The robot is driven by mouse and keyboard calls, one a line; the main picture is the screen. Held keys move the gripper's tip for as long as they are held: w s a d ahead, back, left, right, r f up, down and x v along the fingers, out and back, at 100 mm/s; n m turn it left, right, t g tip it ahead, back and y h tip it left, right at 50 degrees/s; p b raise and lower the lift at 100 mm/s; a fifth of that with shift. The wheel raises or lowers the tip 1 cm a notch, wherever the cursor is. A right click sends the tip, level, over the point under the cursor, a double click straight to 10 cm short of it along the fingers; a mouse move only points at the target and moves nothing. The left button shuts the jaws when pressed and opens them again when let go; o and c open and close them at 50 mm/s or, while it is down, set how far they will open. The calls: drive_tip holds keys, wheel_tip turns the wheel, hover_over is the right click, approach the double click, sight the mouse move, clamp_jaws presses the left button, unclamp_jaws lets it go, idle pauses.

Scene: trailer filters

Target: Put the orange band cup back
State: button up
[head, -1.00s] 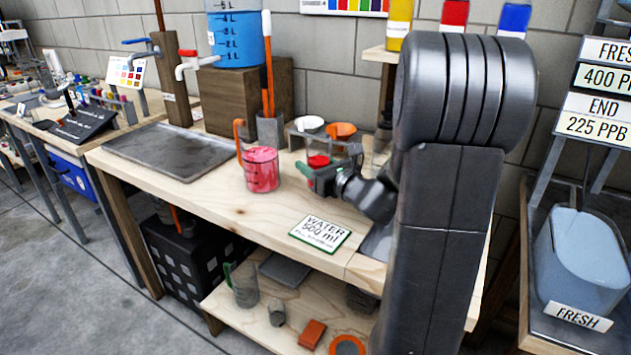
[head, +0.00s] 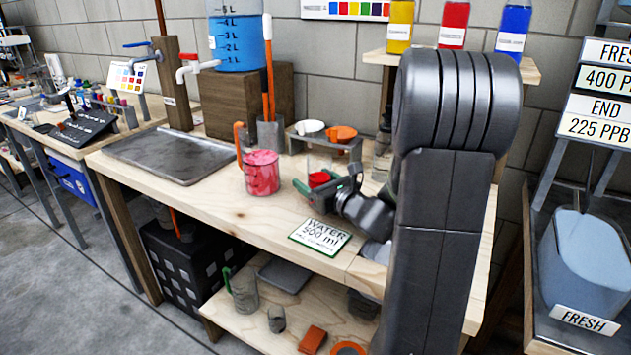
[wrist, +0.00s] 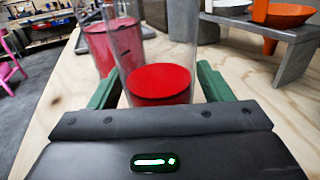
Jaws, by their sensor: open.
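A clear cup (head: 319,179) with red contents stands on the bench in front of a small grey rack; I cannot make out an orange band on it. My gripper (head: 322,188) is open, low over the bench, with its green fingers on either side of this cup. In the wrist view the cup (wrist: 160,82) is upright between the fingers of my gripper (wrist: 159,70), with small gaps seeming to show at both sides. A larger clear jug (head: 262,174) with an orange handle and red contents stands to the left, also in the wrist view (wrist: 108,45).
The rack (head: 354,150) holds a white bowl (head: 310,128) and an orange bowl (head: 341,133). A holder with orange-handled tools (head: 270,133) stands behind the jug. A water card (head: 320,237) lies in front of my gripper. The bench's front left is clear.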

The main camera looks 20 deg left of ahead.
drive_tip(key=shift+r, duration=0.25)
drive_tip(key=p+v, duration=0.1)
drive_tip(key=v, duration=0.9)
drive_tip(key=shift+d, duration=0.35)
drive_tip(key=shift+s+d, duration=0.45)
drive_tip(key=shift+d, duration=0.15)
